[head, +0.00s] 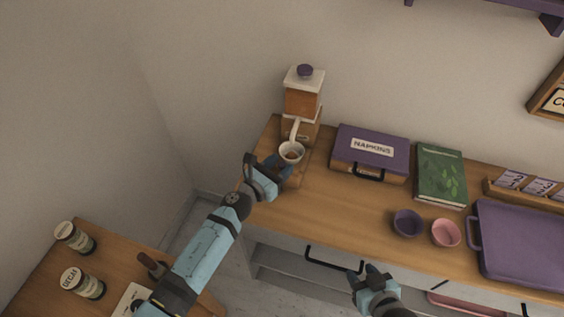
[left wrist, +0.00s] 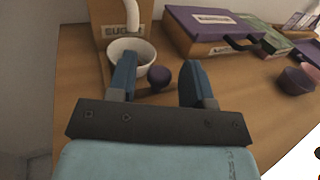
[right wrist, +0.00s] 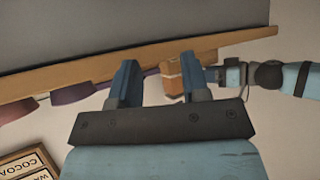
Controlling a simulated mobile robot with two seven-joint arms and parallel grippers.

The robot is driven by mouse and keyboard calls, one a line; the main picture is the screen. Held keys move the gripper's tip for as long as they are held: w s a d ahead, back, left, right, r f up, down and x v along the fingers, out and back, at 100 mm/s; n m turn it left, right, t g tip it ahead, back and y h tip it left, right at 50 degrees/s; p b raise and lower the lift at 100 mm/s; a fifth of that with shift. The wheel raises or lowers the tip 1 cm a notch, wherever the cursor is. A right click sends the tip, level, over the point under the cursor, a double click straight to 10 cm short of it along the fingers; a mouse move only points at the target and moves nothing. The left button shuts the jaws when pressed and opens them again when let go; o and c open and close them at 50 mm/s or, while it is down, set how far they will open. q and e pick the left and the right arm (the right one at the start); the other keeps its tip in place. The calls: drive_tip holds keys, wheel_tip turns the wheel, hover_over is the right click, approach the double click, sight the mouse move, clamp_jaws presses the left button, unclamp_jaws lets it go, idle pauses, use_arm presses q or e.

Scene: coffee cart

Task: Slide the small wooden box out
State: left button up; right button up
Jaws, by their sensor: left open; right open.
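A dispenser (head: 303,98) with an amber body and purple top knob stands at the counter's back left corner. A white cup (head: 291,152) with brown contents sits under its spout; it also shows in the left wrist view (left wrist: 132,48). A round purple knob (left wrist: 159,76) shows below the cup, between the fingers of my left gripper (left wrist: 156,80). The small wooden box is not clearly seen apart from the wooden base there. My left gripper (head: 266,170) is open, apart from the knob. My right gripper (head: 370,272) is open and empty before the counter front.
A purple-lidded napkins box (head: 371,147), a green book (head: 441,175), a purple cup (head: 407,222), a pink cup (head: 446,233) and a purple tray (head: 525,245) stand on the counter. A black handle (head: 333,261) is on its front.

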use_arm(q)
drive_tip(key=shift+w+d, duration=0.35)
drive_tip(key=shift+w, duration=0.05)
clamp_jaws()
drive_tip(key=shift+s+a+f, duration=0.1)
drive_tip(key=shift+s, duration=0.2)
drive_tip(key=s+a, duration=0.1)
drive_tip(key=s, duration=0.2)
drive_tip(key=s+a, duration=0.1)
drive_tip(key=s, duration=0.3)
drive_tip(key=s+a+b, duration=0.1)
drive_tip(key=s, duration=0.2)
drive_tip(key=shift+s+a, duration=0.25)
drive_tip(key=shift+s, duration=0.35)
